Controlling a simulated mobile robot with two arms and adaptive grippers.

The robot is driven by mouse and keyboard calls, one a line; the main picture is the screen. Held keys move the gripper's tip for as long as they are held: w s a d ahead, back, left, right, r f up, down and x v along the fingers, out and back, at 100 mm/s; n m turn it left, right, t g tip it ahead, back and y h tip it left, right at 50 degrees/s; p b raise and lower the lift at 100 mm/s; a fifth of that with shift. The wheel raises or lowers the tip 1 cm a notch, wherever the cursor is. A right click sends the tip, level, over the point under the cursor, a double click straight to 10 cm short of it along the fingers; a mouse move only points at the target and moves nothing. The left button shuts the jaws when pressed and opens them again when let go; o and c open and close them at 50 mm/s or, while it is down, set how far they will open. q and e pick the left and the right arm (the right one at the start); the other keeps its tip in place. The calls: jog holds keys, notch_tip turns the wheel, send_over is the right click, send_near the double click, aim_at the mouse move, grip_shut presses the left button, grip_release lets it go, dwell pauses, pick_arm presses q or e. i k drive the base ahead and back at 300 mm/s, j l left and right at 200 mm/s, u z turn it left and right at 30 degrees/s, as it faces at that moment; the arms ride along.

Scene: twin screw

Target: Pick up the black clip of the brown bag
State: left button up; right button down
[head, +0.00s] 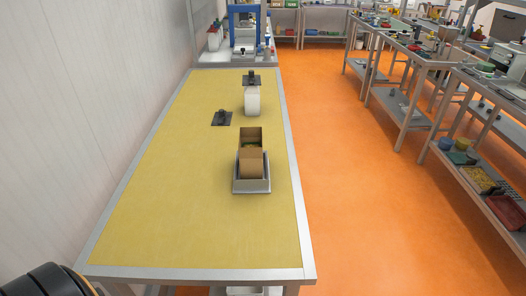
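A brown bag or box (251,163) stands in a grey metal tray (252,188) on the yellow table. Its top looks open, and something green shows inside. A black flat piece with a raised part (221,118) lies on the table, behind and left of the bag. A second dark piece (251,79) is farther back, at the top of a white container (252,101). I cannot tell which dark piece is the bag's clip. Neither of my grippers is in view. A dark rounded part, probably of my arm, shows at the bottom left corner.
The yellow table (178,205) is clear at the front and left, with a grey metal rim. A blue-framed device (233,28) stands beyond its far end. A white wall is on the left. The orange floor (345,190) is free up to the shelved benches (412,52) on the right.

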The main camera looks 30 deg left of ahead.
aim_at(222, 117)
jog(key=u, duration=1.3)
jog(key=l+u, duration=0.1)
jog(key=l, duration=0.45)
jog(key=k+l+u, duration=0.1)
jog(key=l, duration=0.4)
jog(key=l+u, duration=0.1)
jog(key=l, duration=0.45)
jog(key=k+l+u, duration=0.1)
jog(key=l, duration=0.4)
jog(key=i+l+u, duration=0.15)
jog(key=l, duration=0.25)
jog(key=i+l+u, duration=0.2)
jog(key=l, duration=0.25)
jog(key=i+l+u, duration=0.15)
jog(key=l, duration=0.25)
jog(key=l+u, duration=0.2)
jog(key=l, duration=0.25)
jog(key=i, duration=0.05)
